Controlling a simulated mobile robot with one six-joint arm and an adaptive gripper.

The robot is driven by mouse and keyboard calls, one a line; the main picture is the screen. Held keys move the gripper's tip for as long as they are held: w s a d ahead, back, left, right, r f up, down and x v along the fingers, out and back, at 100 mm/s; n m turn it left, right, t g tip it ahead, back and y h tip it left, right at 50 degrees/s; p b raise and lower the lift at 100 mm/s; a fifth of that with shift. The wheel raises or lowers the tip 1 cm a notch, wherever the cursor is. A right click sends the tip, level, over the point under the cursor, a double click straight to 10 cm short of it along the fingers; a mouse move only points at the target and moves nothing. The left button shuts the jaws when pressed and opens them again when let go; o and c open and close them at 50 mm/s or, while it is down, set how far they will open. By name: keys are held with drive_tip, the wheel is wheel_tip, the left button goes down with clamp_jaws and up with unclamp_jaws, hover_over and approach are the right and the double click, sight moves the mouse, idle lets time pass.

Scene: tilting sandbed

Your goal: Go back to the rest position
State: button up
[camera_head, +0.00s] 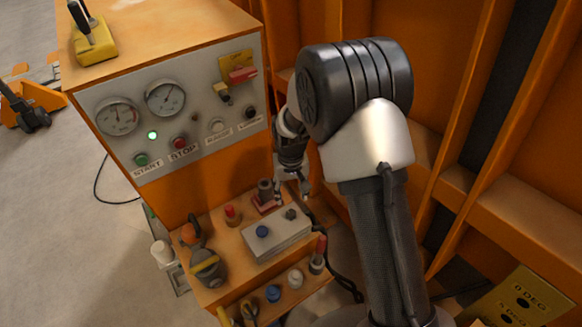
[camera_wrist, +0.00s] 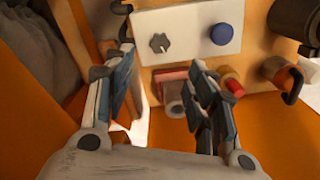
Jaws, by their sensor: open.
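My gripper (camera_head: 292,180) hangs beside the front of the orange control cabinet, above the shelf at its foot. In the wrist view my gripper (camera_wrist: 165,85) has its two fingers spread apart with nothing between them. Beyond the fingertips is a white box (camera_wrist: 190,28) with a grey knob (camera_wrist: 159,43) and a blue button (camera_wrist: 221,34). A red-based part with a grey cylinder (camera_wrist: 175,105) shows between and beyond the fingers. In the head view this red-based part (camera_head: 266,197) stands on the shelf, close to my gripper.
The cabinet panel (camera_head: 180,112) carries gauges, a lit green lamp, buttons and a red-handled switch. The shelf (camera_head: 225,235) holds the white box (camera_head: 277,236), a dark container (camera_head: 208,268) and small capped items. Orange ribbed walls (camera_head: 455,130) stand close at right. Open floor (camera_head: 60,200) lies left.

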drive_tip(key=s+d+r+t, duration=0.1)
drive_tip(key=s+d+r, duration=0.15)
drive_tip(key=r, duration=0.45)
drive_tip(key=s+d+r+m, duration=0.1)
drive_tip(key=s+d+r, duration=0.15)
drive_tip(key=r, duration=0.45)
drive_tip(key=s+d+r+t, duration=0.1)
drive_tip(key=s+d+r, duration=0.15)
drive_tip(key=r, duration=0.55)
drive_tip(key=s+d+r+t, duration=0.1)
drive_tip(key=s+d+r, duration=0.2)
drive_tip(key=s, duration=0.6)
drive_tip(key=s+d+r+m+t, duration=0.1)
drive_tip(key=s+d+r, duration=0.3)
drive_tip(key=s, duration=0.5)
drive_tip(key=shift+s+r+t, duration=0.2)
drive_tip(key=shift+t, duration=0.1)
drive_tip(key=shift+a, duration=0.1)
